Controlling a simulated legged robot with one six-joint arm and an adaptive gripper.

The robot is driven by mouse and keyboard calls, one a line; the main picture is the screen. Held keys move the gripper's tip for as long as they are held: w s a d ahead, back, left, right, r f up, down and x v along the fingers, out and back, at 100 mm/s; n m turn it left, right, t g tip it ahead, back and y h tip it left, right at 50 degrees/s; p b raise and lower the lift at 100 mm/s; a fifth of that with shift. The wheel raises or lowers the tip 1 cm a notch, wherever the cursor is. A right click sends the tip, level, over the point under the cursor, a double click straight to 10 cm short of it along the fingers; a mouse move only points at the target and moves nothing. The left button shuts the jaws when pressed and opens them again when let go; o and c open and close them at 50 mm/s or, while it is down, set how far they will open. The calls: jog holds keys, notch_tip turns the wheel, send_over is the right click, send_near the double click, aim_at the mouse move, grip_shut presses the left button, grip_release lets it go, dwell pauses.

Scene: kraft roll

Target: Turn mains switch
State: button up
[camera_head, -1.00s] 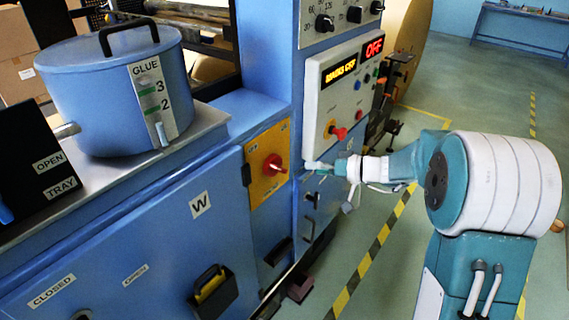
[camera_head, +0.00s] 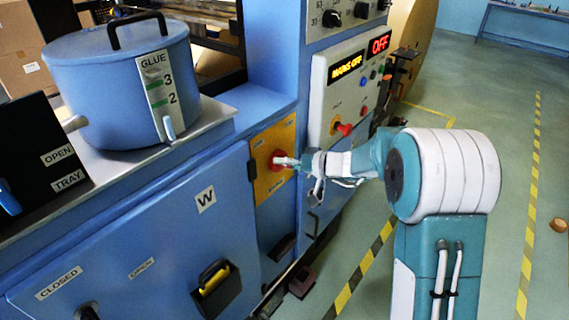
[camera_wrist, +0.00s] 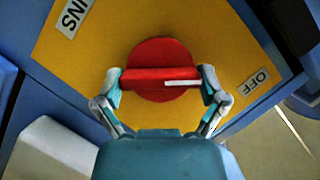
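The mains switch (camera_wrist: 160,55) is a round red knob with a raised bar handle and a white mark on it, on a yellow plate (camera_wrist: 85,45). In the wrist view the bar lies nearly level, with its white mark towards the OFF label (camera_wrist: 257,81). The switch also shows in the head view (camera_head: 277,160), partly hidden by my gripper. My gripper (camera_wrist: 160,85) is open, with one finger just beside each end of the bar. I cannot tell whether the fingers touch it. Part of the other label, "INS" (camera_wrist: 75,17), shows at upper left.
A blue glue pot (camera_head: 100,90) stands on the ledge at left. Floor at right is mostly clear.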

jog(key=shift+d, duration=0.1)
jog(key=shift+c, duration=0.7)
jog(key=m, duration=0.1)
jog(key=m+y, duration=0.1)
jog(key=m, duration=0.1)
jog(key=shift+w+d+f+g+y, duration=0.1)
jog(key=shift+d+f+g+y, duration=0.05)
jog(key=shift+g+y, duration=0.2)
jog(key=m+y, duration=0.2)
jog(key=m, duration=0.2)
jog(key=shift+f, duration=0.15)
jog(key=m+t+y, duration=0.1)
jog(key=m, duration=0.4)
jog(key=shift+f, duration=0.15)
jog(key=shift+f+m+t+y, duration=0.1)
jog(key=shift+m+t+y, duration=0.3)
jog(key=shift+m, duration=0.9)
jog(key=shift+f+m+t+y, duration=0.1)
jog(key=shift+m+t, duration=0.45)
jog(key=shift+m, duration=0.75)
jog(key=shift+r, duration=0.1)
jog(key=o, duration=0.8)
